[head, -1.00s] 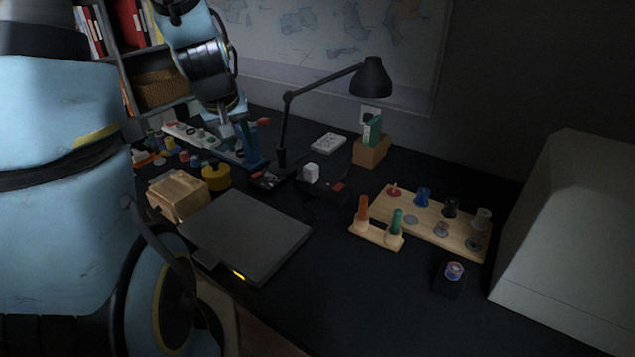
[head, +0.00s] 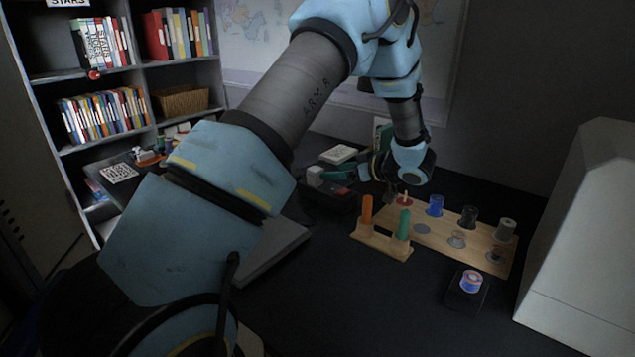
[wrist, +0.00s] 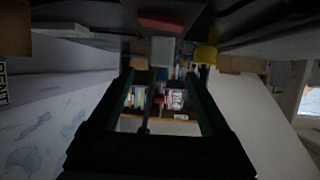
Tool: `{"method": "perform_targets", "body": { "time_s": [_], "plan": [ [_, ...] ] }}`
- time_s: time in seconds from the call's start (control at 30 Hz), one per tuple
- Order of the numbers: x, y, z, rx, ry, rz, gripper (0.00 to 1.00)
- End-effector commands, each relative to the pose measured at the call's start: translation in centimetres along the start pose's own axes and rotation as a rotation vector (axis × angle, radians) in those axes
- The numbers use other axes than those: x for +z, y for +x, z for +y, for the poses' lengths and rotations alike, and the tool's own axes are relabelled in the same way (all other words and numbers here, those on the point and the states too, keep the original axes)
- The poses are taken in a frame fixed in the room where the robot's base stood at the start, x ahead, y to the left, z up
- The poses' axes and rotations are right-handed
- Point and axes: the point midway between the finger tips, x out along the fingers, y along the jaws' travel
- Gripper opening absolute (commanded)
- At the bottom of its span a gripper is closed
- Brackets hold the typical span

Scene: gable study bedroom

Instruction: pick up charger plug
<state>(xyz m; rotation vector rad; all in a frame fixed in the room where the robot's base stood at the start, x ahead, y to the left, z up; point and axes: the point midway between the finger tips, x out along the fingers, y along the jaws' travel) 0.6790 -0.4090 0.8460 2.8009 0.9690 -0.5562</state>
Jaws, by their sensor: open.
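The charger plug (head: 314,175) is a small white block on a dark base on the desk, left of my gripper in the head view. In the wrist view, where the desk is at the top, the plug (wrist: 162,51) shows as a pale block ahead, between the lines of the two fingers. My gripper (head: 342,171) is low over the desk and points left toward the plug. Its fingers (wrist: 163,80) are apart with nothing between them. I cannot tell the exact gap between the fingertips and the plug.
A wooden peg board (head: 450,235) and a stand with orange and green pegs (head: 382,243) are right of the plug. A white box-like pad (head: 338,154) lies behind it. A red part (wrist: 161,22) is near the plug. A laptop (head: 268,250) is partly hidden by my arm.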

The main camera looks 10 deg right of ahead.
Motion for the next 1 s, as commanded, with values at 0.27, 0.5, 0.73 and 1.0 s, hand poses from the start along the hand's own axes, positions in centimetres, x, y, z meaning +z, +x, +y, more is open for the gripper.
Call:
{"method": "perform_targets", "body": {
  "time_s": [0.27, 0.5, 0.73, 1.0],
  "plan": [
    [-0.1, 3.7, -0.1, 0.000, 0.001, -0.001, 0.82],
    [-0.2, 6.0, -0.2, -0.001, 0.000, -0.001, 0.82],
    [-0.1, 8.8, -0.2, 0.002, 0.000, -0.001, 0.82],
    [0.0, 8.9, -0.2, 0.002, 0.000, -0.001, 0.75]
  ]
}}
